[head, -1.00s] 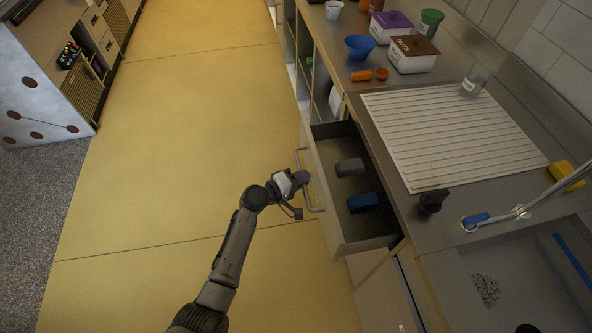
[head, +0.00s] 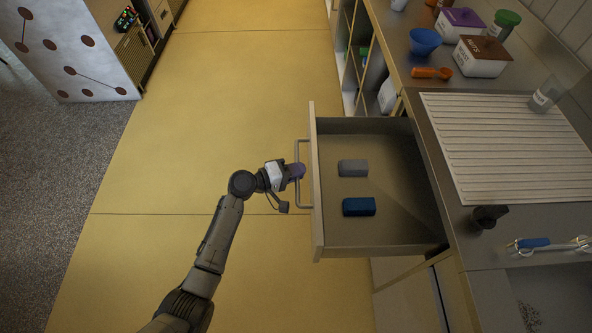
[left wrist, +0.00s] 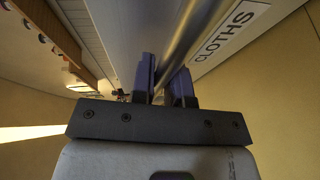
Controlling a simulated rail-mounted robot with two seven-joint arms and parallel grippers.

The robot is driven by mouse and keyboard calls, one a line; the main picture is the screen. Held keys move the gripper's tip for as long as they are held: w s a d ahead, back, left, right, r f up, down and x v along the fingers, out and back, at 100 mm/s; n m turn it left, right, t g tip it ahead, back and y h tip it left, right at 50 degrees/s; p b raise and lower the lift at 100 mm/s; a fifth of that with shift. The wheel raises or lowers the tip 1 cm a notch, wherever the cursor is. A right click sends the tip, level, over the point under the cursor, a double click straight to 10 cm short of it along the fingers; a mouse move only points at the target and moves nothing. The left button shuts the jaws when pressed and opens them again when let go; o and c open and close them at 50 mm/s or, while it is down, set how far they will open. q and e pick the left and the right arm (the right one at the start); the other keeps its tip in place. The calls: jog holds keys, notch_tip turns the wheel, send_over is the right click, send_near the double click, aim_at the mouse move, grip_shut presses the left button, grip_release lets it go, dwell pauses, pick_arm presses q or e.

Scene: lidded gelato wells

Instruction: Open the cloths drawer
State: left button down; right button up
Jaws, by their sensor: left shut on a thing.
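The cloths drawer (head: 400,225) stands pulled far out of the counter in the head view. A grey folded block (head: 353,168) and a blue folded block (head: 358,206) lie inside it. Its bar handle (head: 304,190) runs along the front. My left gripper (head: 301,171) is shut on the handle. In the left wrist view the purple fingers (left wrist: 164,82) are on either side of the metal bar (left wrist: 190,40), beside a label reading CLOTHS (left wrist: 226,32). My right gripper is not in view.
A white ribbed drainboard (head: 500,150) lies on the counter, with a clear cup (head: 546,95) on it. Tubs, a blue bowl (head: 424,41) and an orange scoop (head: 432,73) stand further back. The yellow floor (head: 230,110) left of the drawer is clear.

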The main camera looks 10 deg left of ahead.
pick_arm(q)
jog(key=c, duration=1.1)
grip_release()
jog(key=shift+c, duration=0.2)
jog(key=p+v, duration=0.2)
jog(key=v, duration=1.1)
jog(key=shift+s+a, duration=0.25)
jog(key=shift+s, duration=0.05)
jog(key=shift+r, duration=0.15)
